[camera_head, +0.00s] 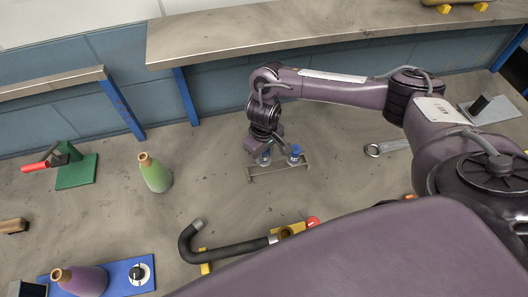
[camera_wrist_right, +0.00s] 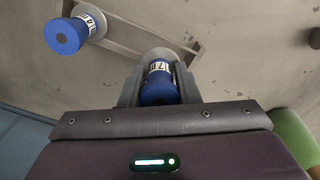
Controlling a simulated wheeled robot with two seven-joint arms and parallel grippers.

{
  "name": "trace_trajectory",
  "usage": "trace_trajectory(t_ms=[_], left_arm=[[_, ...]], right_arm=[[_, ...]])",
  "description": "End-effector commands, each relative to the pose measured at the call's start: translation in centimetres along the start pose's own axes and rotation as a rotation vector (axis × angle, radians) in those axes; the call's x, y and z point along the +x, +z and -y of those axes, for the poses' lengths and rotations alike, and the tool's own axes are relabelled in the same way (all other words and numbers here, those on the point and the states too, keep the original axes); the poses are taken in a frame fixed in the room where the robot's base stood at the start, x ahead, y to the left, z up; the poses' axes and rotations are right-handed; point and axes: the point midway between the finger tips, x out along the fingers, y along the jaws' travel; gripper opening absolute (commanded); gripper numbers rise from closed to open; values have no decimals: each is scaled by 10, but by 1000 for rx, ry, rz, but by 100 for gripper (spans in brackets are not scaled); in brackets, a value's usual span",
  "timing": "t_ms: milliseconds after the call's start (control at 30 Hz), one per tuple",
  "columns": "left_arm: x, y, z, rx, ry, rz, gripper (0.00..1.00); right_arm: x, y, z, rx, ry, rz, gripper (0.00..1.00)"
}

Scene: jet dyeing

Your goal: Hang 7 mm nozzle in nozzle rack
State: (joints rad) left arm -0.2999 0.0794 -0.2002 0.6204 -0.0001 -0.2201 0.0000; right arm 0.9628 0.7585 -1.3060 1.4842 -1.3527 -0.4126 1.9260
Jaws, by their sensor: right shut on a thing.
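My right gripper (camera_head: 262,150) is over the left part of the nozzle rack (camera_head: 280,171), a low grey metal frame on the bench. In the right wrist view its fingers (camera_wrist_right: 158,88) are shut around a blue-capped nozzle (camera_wrist_right: 158,84) with a white label that seems to read 7. This nozzle is at the rack's bar (camera_wrist_right: 130,38); I cannot tell whether it is seated there. Another blue-capped nozzle (camera_head: 295,152), whose label looks like 14 in the right wrist view (camera_wrist_right: 68,35), is at the rack beside it. My left gripper is not in view.
A black bent hose (camera_head: 225,250) lies in front. A green bottle (camera_head: 155,173) and a green stand (camera_head: 76,172) are to the left. A raised shelf (camera_head: 230,38) runs behind. Bench between bottle and rack is clear.

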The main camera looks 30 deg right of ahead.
Motion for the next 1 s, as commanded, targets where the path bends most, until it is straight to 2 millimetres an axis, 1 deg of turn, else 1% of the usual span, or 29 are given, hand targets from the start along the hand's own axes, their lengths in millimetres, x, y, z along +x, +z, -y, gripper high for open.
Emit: trace_trajectory(t_ms=[467, 1000], left_arm=[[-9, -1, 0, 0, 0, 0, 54], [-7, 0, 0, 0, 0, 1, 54]], right_arm=[[-2, -1, 1, -1, -2, -1, 6], [4, 0, 1, 0, -1, 0, 6]])
